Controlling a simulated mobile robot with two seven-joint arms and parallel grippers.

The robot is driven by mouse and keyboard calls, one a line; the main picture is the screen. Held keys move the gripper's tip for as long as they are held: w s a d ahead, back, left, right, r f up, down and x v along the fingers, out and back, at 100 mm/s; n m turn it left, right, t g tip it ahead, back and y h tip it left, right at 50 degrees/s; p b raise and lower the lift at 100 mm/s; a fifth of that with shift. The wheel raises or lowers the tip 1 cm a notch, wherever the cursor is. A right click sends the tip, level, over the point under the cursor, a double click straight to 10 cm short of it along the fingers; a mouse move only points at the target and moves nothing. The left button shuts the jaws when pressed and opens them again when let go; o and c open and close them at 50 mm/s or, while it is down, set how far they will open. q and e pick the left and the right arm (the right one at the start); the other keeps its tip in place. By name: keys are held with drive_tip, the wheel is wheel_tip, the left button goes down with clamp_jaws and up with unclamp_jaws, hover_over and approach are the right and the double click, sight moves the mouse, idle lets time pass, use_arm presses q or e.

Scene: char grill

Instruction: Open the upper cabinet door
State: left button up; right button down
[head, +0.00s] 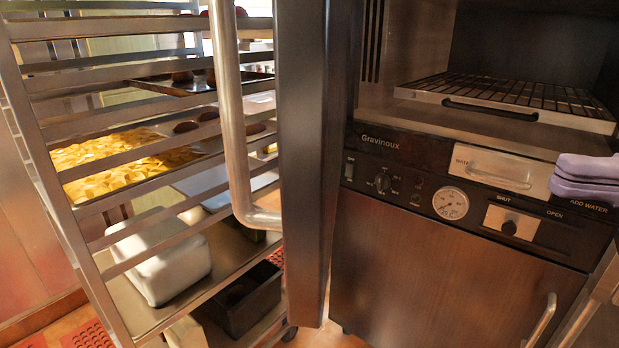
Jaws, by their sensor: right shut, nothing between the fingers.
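The upper cabinet door (305,170) stands swung open and shows nearly edge-on in the middle of the head view. Its long bent metal handle (232,120) is on the left side of the door. The upper compartment is exposed to the right of the door, with a wire rack (510,95) inside. My right gripper (562,178), with lavender fingers, is at the right edge, in front of the control panel (440,185). It is shut and empty, well apart from the door and handle. My left gripper is not in view.
A metal tray rack (75,215) stands close on the left, holding yellow food (120,160), a white container (158,255) and a dark pan (240,300). The closed lower door (430,275) has a handle (540,322) at the bottom right.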

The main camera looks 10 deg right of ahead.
drive_tip(key=p, duration=0.5)
approach(327, 166)
drive_tip(key=x, duration=0.6)
drive_tip(key=shift+r, duration=0.25)
drive_tip(key=shift+w+a+f+g, duration=0.1)
drive_tip(key=shift+a+g, duration=0.3)
drive_tip(key=shift+a, duration=0.1)
